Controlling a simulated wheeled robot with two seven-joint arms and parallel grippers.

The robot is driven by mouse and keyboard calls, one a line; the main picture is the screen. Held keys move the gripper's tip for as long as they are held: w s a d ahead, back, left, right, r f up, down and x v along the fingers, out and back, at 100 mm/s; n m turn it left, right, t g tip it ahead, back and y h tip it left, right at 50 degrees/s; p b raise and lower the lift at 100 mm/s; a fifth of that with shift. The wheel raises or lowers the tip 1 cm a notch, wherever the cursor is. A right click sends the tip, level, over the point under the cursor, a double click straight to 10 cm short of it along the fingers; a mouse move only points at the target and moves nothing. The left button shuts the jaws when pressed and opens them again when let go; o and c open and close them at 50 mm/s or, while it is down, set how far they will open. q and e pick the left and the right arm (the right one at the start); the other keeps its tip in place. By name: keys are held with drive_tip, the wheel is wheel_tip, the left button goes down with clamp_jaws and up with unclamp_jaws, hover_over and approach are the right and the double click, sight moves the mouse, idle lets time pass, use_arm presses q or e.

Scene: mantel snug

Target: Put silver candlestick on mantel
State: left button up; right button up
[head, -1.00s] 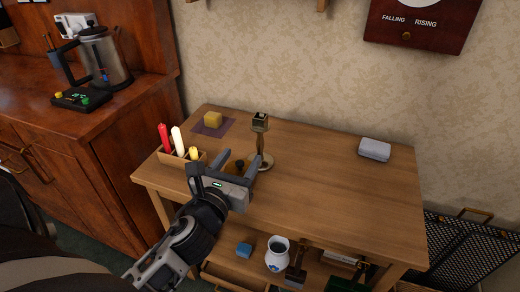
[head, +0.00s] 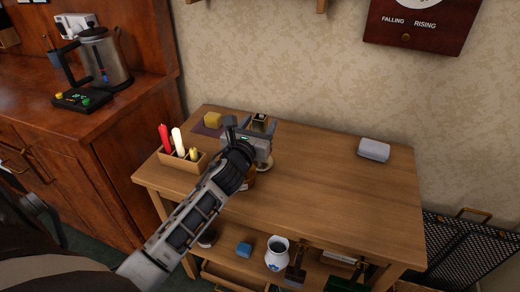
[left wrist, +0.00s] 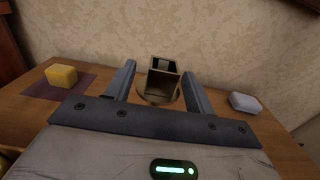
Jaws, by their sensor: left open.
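The silver candlestick (head: 260,119) stands upright on the wooden table (head: 320,190), looking brassy-grey, with a square socket on top and a round base. My left gripper (head: 254,126) is open at its upper part and hides most of its stem in the head view. In the left wrist view the candlestick (left wrist: 162,78) shows between the two open fingers of my left gripper (left wrist: 157,85), its square top facing me. I cannot tell whether a finger touches it. My right gripper is not in view. The mantel is not clearly seen.
An amber jar (head: 249,181) is partly hidden by my arm. A white jug (head: 277,252) is on the lower shelf. The table's right half is mostly clear.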

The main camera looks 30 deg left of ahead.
use_arm(q)
drive_tip(key=shift+w+a, duration=0.1)
drive_tip(key=shift+w, duration=0.4)
clamp_jaws()
